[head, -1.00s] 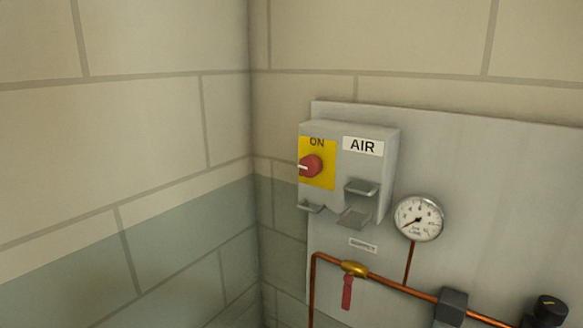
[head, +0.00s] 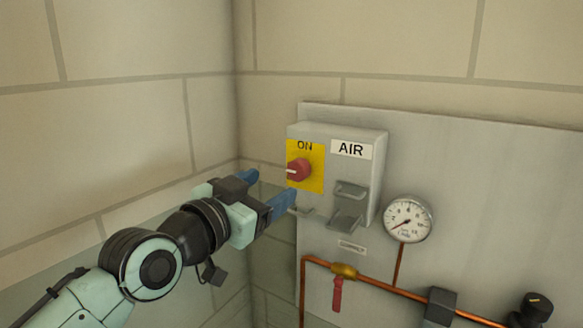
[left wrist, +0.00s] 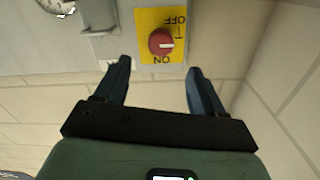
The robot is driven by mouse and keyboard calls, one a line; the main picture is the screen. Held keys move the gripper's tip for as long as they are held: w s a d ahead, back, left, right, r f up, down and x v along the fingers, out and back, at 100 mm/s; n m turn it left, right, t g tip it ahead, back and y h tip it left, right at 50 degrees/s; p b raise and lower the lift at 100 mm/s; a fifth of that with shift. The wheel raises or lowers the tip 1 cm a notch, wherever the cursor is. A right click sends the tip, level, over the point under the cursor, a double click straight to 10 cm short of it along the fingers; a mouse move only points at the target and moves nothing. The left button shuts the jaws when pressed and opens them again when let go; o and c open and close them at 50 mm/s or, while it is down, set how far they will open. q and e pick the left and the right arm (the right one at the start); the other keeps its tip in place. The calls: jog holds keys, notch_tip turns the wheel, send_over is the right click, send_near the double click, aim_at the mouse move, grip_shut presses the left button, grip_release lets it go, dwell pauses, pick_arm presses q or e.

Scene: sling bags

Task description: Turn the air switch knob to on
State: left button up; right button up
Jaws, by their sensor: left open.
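The red knob (head: 298,170) sits on a yellow plate (head: 318,178) on the front of the grey air switch box (head: 366,178), below the word ON and beside the AIR label. Its white mark points to the left in the head view. My left gripper (head: 268,188) is open and empty, just left of and in front of the box, apart from the knob. In the left wrist view the knob (left wrist: 161,42) shows beyond and between the two blue fingertips (left wrist: 158,68), with ON and OFF printed on the plate. My right gripper is not in view.
A grey bracket (head: 347,205) juts from the box right of the knob, and a small ledge sits below the plate. A gauge (head: 407,219), copper pipe (head: 390,283) and red-handled valve (head: 338,292) are lower right. A block wall (head: 120,110) stands close on the left.

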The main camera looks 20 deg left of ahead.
aim_at(295, 171)
pick_arm(q)
jog(key=w+p, duration=0.1)
jog(key=w, duration=0.4)
jog(key=w+d+p, duration=0.1)
jog(key=w, duration=0.2)
jog(key=shift+w+p, duration=0.25)
jog(key=shift+p, duration=0.05)
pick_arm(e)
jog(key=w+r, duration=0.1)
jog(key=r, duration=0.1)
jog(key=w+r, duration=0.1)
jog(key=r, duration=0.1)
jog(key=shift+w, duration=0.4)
pick_arm(q)
jog(key=shift+s, duration=0.1)
jog(key=c, duration=1.1)
